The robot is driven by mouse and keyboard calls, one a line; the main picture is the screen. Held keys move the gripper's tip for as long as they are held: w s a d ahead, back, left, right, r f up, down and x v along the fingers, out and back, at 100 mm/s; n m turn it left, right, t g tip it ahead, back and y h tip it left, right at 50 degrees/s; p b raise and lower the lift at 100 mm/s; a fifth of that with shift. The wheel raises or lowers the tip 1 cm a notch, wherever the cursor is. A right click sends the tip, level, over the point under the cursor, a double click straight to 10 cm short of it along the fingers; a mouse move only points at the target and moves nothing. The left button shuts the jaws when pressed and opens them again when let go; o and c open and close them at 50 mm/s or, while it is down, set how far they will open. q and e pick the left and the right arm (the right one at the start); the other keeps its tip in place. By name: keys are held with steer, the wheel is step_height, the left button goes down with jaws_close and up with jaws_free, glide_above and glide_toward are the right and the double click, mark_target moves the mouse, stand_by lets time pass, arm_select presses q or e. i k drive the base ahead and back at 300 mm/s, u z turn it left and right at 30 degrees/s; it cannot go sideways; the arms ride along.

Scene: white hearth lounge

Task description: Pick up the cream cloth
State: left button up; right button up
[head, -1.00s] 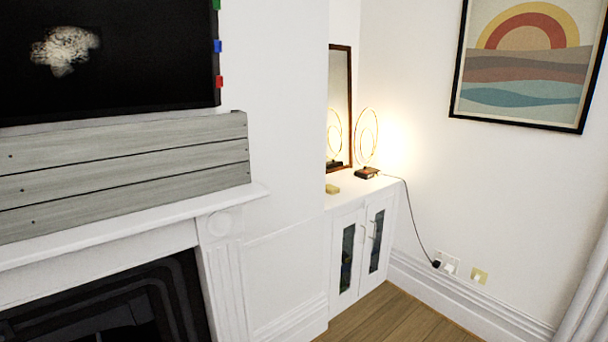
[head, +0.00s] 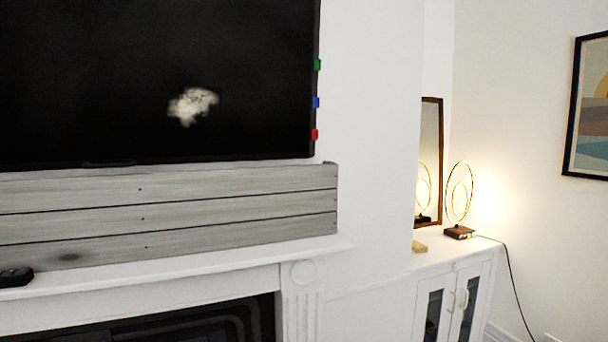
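No cream cloth shows clearly in the head view. A small flat tan item (head: 419,247) lies on the white cabinet top (head: 445,258) at the right; it is too small to tell what it is. Neither of my grippers is in view.
A white fireplace mantel (head: 170,278) with grey boards (head: 170,210) runs along the left. A dark screen (head: 130,80) hangs above it. A black object (head: 15,277) sits on the mantel's left end. A lit ring lamp (head: 459,195) and a framed mirror (head: 430,165) stand on the cabinet.

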mark_target(419, 248)
steer(key=z, duration=1.75)
steer(key=i, duration=2.4)
steer(key=u, duration=2.6)
